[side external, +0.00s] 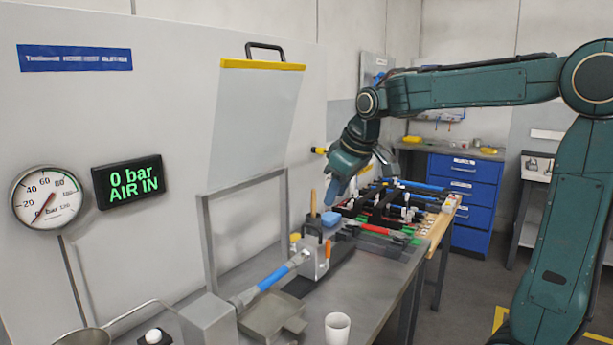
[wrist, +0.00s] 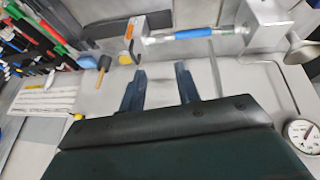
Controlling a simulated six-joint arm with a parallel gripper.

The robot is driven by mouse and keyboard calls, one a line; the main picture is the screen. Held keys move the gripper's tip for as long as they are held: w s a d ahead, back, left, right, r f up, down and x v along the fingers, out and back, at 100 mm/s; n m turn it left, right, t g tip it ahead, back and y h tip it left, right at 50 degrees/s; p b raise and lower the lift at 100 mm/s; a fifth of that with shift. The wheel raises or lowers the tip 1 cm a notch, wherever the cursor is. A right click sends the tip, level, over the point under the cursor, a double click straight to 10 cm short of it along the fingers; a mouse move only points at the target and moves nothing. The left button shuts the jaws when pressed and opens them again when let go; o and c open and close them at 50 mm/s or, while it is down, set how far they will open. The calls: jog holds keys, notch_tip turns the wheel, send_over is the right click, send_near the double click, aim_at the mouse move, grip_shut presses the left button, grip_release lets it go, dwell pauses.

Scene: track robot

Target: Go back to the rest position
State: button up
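My gripper (wrist: 160,72) shows in the wrist view with its two dark fingers apart and only grey surface between them, so it is open and empty. In the side view my gripper (side external: 331,192) hangs low at the end of my bent teal arm, pointing down and left. It is close to a blue block (side external: 329,219) and a wooden-handled tool (side external: 313,203) on the bench. I cannot tell from this view how far it is above them. The same tool (wrist: 103,70) lies left of the fingers in the wrist view.
A grey fixture with a blue-sleeved bar (side external: 273,277) stands on the bench (side external: 350,285). A white cup (side external: 337,328) is at the front. A clear panel with a yellow edge (side external: 263,65) is above.

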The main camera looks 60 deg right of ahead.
jog(key=s+a+f, duration=0.3)
jog(key=s+a, duration=0.3)
jog(key=s, duration=0.3)
jog(key=s+a+f+y, duration=0.1)
jog(key=s+a+f, duration=0.1)
jog(key=s+a, duration=0.4)
jog(key=s, duration=0.4)
jog(key=shift+f+t+y, duration=0.3)
jog(key=shift+f, duration=0.1)
